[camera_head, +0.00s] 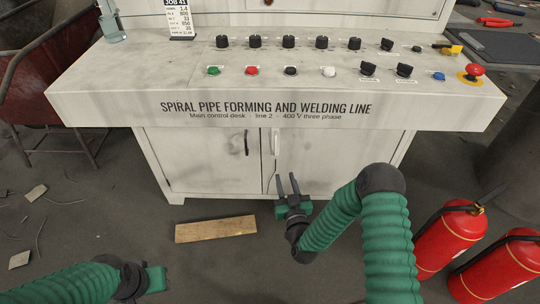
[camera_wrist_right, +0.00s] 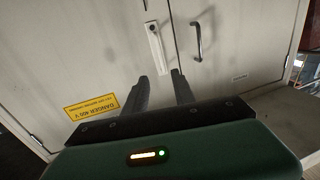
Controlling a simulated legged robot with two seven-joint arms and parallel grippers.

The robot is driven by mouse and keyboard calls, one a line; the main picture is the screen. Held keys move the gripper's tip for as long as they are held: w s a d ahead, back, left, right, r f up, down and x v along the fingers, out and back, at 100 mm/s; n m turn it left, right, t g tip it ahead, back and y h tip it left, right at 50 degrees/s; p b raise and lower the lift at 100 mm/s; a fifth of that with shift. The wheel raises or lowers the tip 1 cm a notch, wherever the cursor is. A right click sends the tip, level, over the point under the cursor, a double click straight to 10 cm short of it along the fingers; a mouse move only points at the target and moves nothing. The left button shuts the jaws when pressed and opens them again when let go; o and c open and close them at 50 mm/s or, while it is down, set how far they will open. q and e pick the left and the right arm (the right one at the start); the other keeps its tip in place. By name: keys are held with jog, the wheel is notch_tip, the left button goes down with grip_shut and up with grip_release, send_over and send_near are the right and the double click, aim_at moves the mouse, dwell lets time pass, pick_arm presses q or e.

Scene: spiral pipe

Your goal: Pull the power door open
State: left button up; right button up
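The white cabinet under the desk has two shut doors. The right door (camera_head: 335,162) has a white handle (camera_head: 275,142) by the middle seam. In the wrist view this door carries a yellow "DANGER 400 V" label (camera_wrist_right: 91,107), and its white handle (camera_wrist_right: 156,47) is beyond the fingertips. The left door (camera_head: 205,160) has a dark curved handle (camera_head: 246,144). My right gripper (camera_head: 287,179) is open and empty, below the white handle and apart from it; its spread fingers also show in the wrist view (camera_wrist_right: 160,77). My left gripper (camera_head: 155,280) is at the bottom left, its fingers not visible.
The control desk's ledge (camera_head: 130,98), with knobs and buttons, overhangs the doors. A wooden plank (camera_head: 215,230) lies on the floor in front of the left door. Red fire extinguishers (camera_head: 450,238) stand at the right.

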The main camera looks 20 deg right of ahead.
jog(key=b, duration=0.2)
send_near(275, 147)
jog(key=w+d+b, duration=0.1)
jog(key=w+b, duration=0.3)
jog(key=w, duration=0.4)
jog(key=shift+w, duration=0.1)
jog(key=shift+c, duration=1.2)
grip_shut()
